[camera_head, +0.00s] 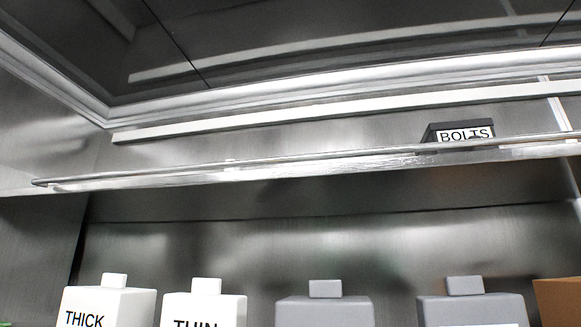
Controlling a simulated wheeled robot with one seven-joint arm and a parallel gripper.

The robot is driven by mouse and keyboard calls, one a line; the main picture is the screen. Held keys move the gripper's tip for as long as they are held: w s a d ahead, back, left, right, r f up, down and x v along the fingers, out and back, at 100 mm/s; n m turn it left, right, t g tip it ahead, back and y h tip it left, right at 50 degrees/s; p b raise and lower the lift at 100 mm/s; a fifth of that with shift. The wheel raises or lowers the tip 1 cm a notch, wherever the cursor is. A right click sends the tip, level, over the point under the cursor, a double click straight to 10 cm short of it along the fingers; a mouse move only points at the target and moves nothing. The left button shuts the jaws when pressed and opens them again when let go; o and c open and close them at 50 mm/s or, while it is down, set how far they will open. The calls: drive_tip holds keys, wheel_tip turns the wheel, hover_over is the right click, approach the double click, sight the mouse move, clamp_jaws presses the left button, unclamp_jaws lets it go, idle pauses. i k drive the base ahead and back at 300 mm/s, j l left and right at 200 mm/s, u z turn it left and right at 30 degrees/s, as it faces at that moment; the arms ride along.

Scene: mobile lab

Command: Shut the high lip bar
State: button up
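A thin metal lip bar (330,156) runs along the front edge of the high shelf (330,168), from the far left to the right edge of the picture. My gripper is not in view.
A pale strip (350,107) runs above the high shelf, under a dark glossy ceiling (300,40). Below stand white containers labelled THICK (110,305) and THIN (205,302), two grey containers (325,310) (470,308) and a brown box (560,298). The space between them and the shelf is clear.

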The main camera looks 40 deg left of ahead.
sight(564, 136)
drive_tip(key=u, duration=1.5)
drive_tip(key=i+l+u, duration=0.2)
drive_tip(key=l, duration=0.2)
